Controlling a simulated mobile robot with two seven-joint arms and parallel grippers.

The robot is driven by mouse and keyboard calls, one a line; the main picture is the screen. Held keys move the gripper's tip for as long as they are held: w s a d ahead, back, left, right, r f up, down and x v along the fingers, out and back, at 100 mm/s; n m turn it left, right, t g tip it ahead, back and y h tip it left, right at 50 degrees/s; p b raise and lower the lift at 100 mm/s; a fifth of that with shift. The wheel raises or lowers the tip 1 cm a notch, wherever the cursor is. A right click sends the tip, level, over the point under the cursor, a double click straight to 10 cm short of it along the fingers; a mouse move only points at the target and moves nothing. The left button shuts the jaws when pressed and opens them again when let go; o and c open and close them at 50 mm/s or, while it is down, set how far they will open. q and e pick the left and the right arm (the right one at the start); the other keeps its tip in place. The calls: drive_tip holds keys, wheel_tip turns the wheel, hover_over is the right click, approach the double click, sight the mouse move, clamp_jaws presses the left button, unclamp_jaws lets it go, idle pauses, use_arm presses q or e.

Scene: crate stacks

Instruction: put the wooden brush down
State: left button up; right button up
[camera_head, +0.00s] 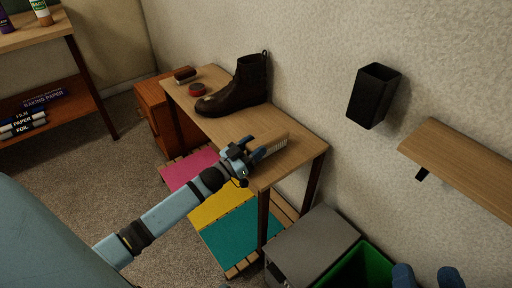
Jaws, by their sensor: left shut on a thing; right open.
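The wooden brush (271,147), with a pale brown body, is between the fingers of my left gripper (246,157). My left gripper is shut on it at the near end of the wooden table (231,126). The brush is over the tabletop; I cannot tell whether it touches the wood. My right gripper (427,277) shows only as two blue parts set apart at the bottom right edge, open, with the rest cut off.
A dark brown boot (238,88), a red tin (197,90) and a small dark brush (185,75) stand at the table's far end. A grey box (312,245) and a green bin (358,267) stand below its near end. A black holder (373,95) and wooden shelf (465,160) are on the wall.

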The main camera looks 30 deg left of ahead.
use_arm(q)
drive_tip(key=o, duration=1.1)
drive_tip(key=shift+f, duration=0.1)
drive_tip(key=shift+s+a, duration=0.1)
drive_tip(key=shift+s, duration=0.25)
drive_tip(key=p+v, duration=0.2)
drive_tip(key=v, duration=0.9)
drive_tip(key=shift+s+p, duration=0.1)
drive_tip(key=shift+p, duration=0.2)
use_arm(e)
drive_tip(key=r, duration=0.1)
drive_tip(key=r+t, duration=0.1)
drive_tip(key=r, duration=0.1)
drive_tip(key=shift+s+d+r+t, duration=0.1)
drive_tip(key=shift+s+r+t, duration=0.15)
drive_tip(key=shift+r+t, duration=0.1)
